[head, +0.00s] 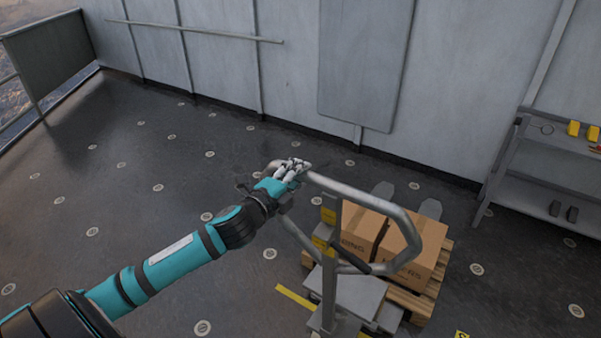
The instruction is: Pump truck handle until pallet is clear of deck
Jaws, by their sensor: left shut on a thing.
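The pallet truck's handle (362,193) is a grey metal loop on an upright post with yellow labels. My left gripper (291,168) is shut on the left end of the handle loop. The truck's grey body (358,292) stands below the handle. A wooden pallet (432,286) lies behind the truck body and bears cardboard boxes (424,254). Grey fork tips (431,208) show beyond the boxes. The handle and boxes hide much of the pallet, and I cannot tell whether it touches the deck. My right gripper is not in view.
The dark deck (120,215) has round floor fittings and is open to the left. A grey wall (285,60) closes the back. A metal shelf (552,178) with yellow items stands at the right. A railing panel (50,60) edges the far left.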

